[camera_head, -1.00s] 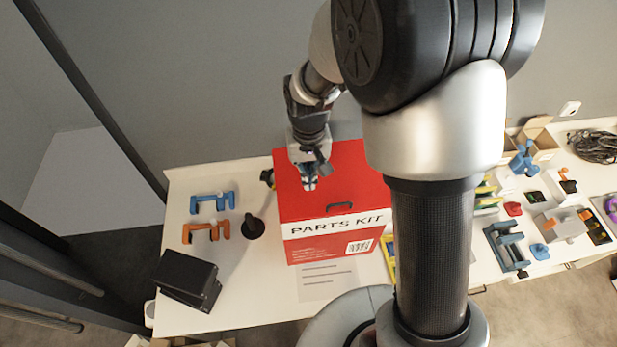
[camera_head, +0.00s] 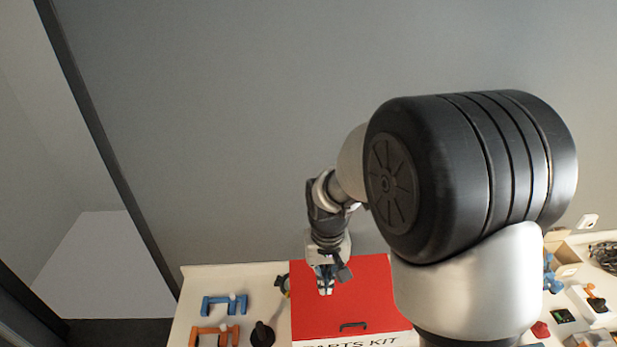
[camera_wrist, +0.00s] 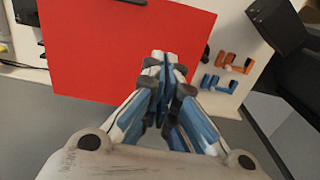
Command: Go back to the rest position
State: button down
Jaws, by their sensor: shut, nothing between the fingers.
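My gripper (camera_head: 326,287) is above the red parts kit box (camera_head: 366,295) in the head view, near the left part of its lid. In the wrist view my gripper (camera_wrist: 163,62) has its blue-and-grey fingers together with nothing between them. The red lid (camera_wrist: 100,40) lies beyond the fingertips. I cannot tell the exact height of the gripper over the lid. The box's front lettering is cut off by the lower edge of the head view.
Blue (camera_head: 224,304) and orange (camera_head: 213,334) brackets and a black knob-like part (camera_head: 262,334) lie on the white table left of the box. Small parts and an open carton (camera_head: 565,255) stand at the right. A grey wall rises behind the table.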

jog(key=s+d+t+b, duration=0.2)
jog(key=s+d+b, duration=0.1)
jog(key=s+b, duration=0.7)
jog(key=s+d+f+t+b, duration=0.1)
jog(key=s+d+t+b, duration=0.1)
jog(key=s+b, duration=0.7)
jog(key=shift+s+d+f+t+b, duration=0.2)
jog(key=shift+s+d+t+b, duration=0.25)
jog(key=shift+d, duration=0.45)
jog(key=shift+s, duration=0.1)
